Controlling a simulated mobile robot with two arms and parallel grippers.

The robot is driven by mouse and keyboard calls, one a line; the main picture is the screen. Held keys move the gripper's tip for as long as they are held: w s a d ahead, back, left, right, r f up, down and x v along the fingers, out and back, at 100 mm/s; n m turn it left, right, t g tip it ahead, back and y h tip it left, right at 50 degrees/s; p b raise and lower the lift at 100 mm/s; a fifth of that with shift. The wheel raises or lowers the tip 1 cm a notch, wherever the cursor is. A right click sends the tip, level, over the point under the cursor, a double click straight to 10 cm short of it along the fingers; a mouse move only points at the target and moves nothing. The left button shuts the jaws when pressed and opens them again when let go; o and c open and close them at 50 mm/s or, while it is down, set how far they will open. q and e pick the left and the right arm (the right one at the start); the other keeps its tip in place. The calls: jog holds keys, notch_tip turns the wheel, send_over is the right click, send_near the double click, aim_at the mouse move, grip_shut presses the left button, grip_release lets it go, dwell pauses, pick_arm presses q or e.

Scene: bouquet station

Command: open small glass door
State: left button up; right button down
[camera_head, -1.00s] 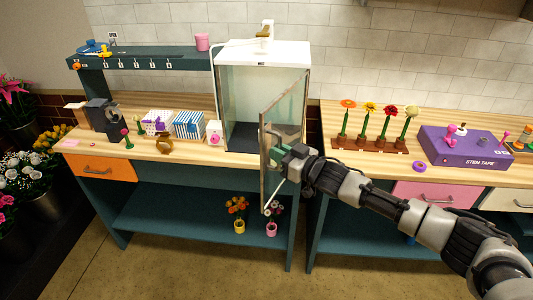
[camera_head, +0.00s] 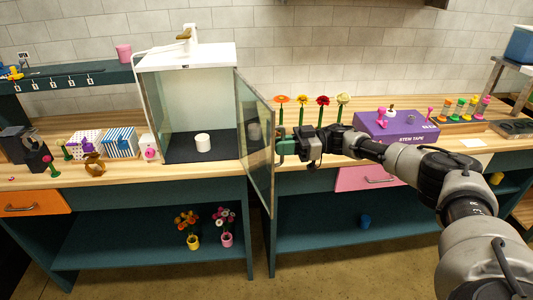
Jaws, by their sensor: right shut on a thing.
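The small glass door (camera_head: 256,150) is hinged at the right front edge of a white-topped glass cabinet (camera_head: 186,58). The door stands swung out toward me, well open, so the cabinet front is uncovered. A white cylindrical thing (camera_head: 203,142) stands on the dark cabinet floor. My right gripper (camera_head: 284,147) is at the door's right side, about mid-height, shut at its edge or handle; the exact contact is hard to see. My left gripper is not in view.
Flowers in a wooden rack (camera_head: 320,98) and a purple stem tape box (camera_head: 396,127) are on the right counter. Boxes and a brown ring-like thing (camera_head: 95,163) stand left of the cabinet. Small potted flowers (camera_head: 227,238) sit on the lower shelf.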

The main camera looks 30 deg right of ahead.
jog(key=shift+d+r, duration=0.1)
jog(key=shift+d, duration=0.15)
jog(key=c, duration=1.5)
grip_release()
jog(key=b+v, duration=0.4)
jog(key=v, duration=0.6)
jog(key=shift+d+b, duration=0.35)
jog(key=shift+d, duration=0.05)
